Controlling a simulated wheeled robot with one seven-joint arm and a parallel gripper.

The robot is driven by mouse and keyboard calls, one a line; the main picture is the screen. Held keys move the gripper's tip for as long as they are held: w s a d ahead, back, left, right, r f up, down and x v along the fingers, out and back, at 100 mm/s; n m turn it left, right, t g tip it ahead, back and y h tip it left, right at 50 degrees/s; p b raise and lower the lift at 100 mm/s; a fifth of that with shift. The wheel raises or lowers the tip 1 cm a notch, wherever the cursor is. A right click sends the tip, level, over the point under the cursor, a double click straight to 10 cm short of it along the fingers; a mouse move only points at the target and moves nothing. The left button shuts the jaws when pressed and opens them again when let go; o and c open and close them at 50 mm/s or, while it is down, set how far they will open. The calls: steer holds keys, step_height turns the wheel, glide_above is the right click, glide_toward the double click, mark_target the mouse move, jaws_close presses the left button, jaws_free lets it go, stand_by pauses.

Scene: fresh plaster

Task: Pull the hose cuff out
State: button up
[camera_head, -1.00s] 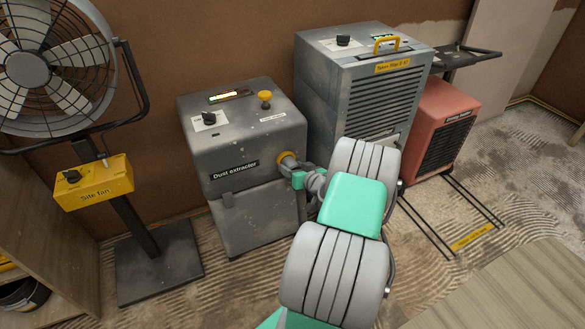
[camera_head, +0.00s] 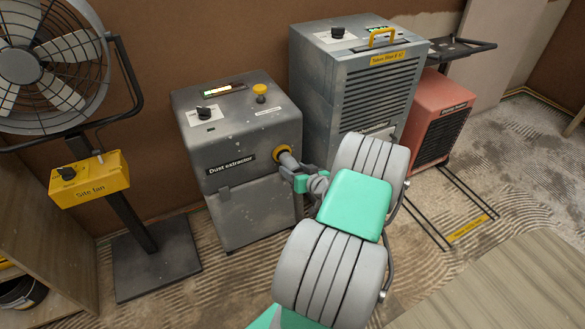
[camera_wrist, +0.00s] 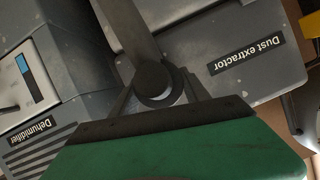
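The dust extractor (camera_head: 235,205) is a grey box with a yellow-ringed port (camera_head: 281,150) on its front, near the right edge. A grey hose cuff (camera_head: 289,161) spans from the ring to my gripper (camera_head: 300,175). In the head view its far end meets the ring; I cannot tell how much of it is inside. In the wrist view the cuff (camera_wrist: 159,84) shows as a dark round end between the two fingers of my gripper (camera_wrist: 158,95), which look closed on it. The port is not clear there. My green and grey arm hides the area below the gripper.
A grey dehumidifier (camera_head: 345,85) stands close on the right, with a red heater (camera_head: 440,125) beyond it. A site fan on a stand with a yellow box (camera_head: 90,180) is at left. Bare floor (camera_head: 510,160) lies at right.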

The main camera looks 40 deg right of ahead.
steer(key=shift+o, duration=1.3)
steer(key=shift+s, duration=0.1)
steer(key=shift+s, duration=0.1)
steer(key=p+v, duration=0.1)
steer(key=v, duration=0.6)
steer(key=shift+s+r, duration=0.15)
steer(key=shift+s, duration=0.1)
steer(key=shift+a, duration=0.1)
